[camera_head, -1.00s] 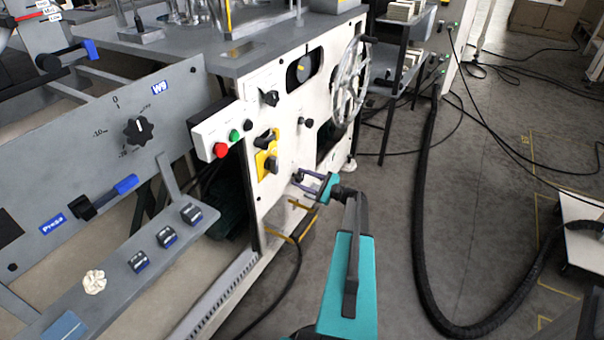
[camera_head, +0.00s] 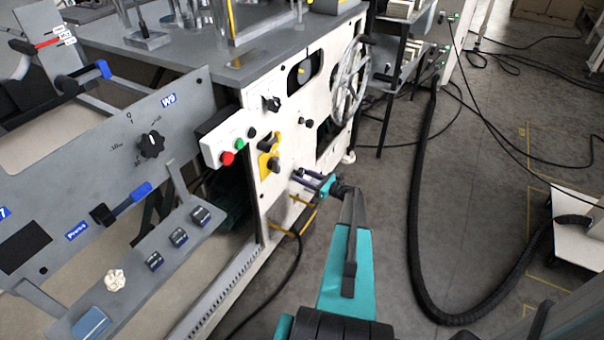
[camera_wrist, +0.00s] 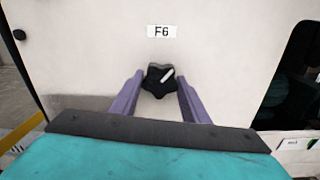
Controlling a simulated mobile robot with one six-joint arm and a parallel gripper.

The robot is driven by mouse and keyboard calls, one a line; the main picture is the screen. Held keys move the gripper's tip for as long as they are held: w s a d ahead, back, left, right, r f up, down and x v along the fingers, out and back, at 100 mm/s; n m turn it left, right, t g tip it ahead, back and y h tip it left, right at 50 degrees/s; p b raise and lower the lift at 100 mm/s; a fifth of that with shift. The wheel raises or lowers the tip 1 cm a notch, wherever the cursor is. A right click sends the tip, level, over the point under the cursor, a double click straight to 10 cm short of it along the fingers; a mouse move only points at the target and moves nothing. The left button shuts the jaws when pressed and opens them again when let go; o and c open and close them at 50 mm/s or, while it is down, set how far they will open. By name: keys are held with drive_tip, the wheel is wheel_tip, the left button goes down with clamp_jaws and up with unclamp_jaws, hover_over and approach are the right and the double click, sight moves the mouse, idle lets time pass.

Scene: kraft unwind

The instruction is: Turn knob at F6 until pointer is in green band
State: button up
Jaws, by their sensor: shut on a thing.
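The F6 knob (camera_wrist: 153,82) is black and lobed, with a white pointer line slanting up to the right. It sits on the white panel below the F6 label (camera_wrist: 162,31). My gripper (camera_wrist: 159,79) is shut on the knob, one purple finger on each side of it. In the head view my gripper (camera_head: 312,180) is at the lower part of the white machine front, and the knob is not clear there. A dark gauge window (camera_head: 300,73) with a yellow mark is higher on that front. I cannot make out a green band.
A handwheel (camera_head: 349,82) is up and right of my gripper. A yellow-plated switch (camera_head: 268,163) and a button box (camera_head: 229,145) are to its left. A black hose (camera_head: 414,230) curves over the floor at right. Grey floor is open between the machine and the hose.

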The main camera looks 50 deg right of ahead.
idle(0.5)
drive_tip(key=o, duration=1.1)
drive_tip(key=shift+c, duration=0.2)
drive_tip(key=v, duration=1.4)
drive_tip(key=shift+p, duration=0.35)
drive_tip(key=shift+a+f, duration=0.1)
